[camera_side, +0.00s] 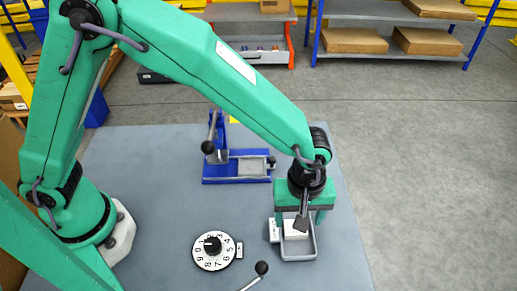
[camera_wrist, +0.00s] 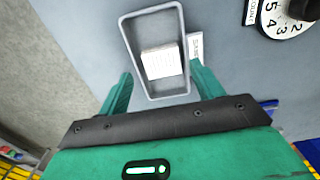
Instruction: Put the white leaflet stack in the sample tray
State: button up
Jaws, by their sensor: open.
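The white leaflet stack (camera_wrist: 162,63) lies inside the grey sample tray (camera_wrist: 135,52), near the tray's end closest to my gripper in the wrist view. In the side view the stack (camera_side: 294,230) shows partly beneath my gripper, within the tray (camera_side: 303,257). My gripper (camera_side: 299,219) is open above the tray, and its green fingers are apart from the stack. In the wrist view the fingers (camera_wrist: 160,78) stand on either side of the tray. I cannot tell their exact height above the table.
A small white label (camera_wrist: 195,46) lies beside the tray. A numbered dial (camera_side: 213,251) and a black-knobbed lever (camera_side: 261,268) are left of the tray. A blue fixture (camera_side: 237,166) with a handle stands farther back. The grey table is otherwise mostly clear.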

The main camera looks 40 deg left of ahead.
notch_tip(320, 180, up, 11)
dwell(0.5)
jog(key=shift+r, duration=0.1)
dwell(0.3)
jog(key=a+r+m+t+h, duration=0.15)
jog(key=a+r, duration=0.25)
jog(key=a, duration=0.4)
jog(key=a+r+m+t+y, duration=0.1)
jog(key=a+r+m, duration=0.1)
jog(key=a+r, duration=0.5)
jog(key=s+a+m+t, duration=0.1)
jog(key=s+a+m, duration=0.1)
jog(key=s+a, duration=0.3)
jog(key=s+a+f+m+t, duration=0.1)
jog(key=s+a, duration=0.4)
jog(key=a, duration=0.6)
jog(key=shift+f+m+t, duration=0.3)
jog(key=shift+m+t, duration=0.25)
jog(key=shift+m, duration=0.7)
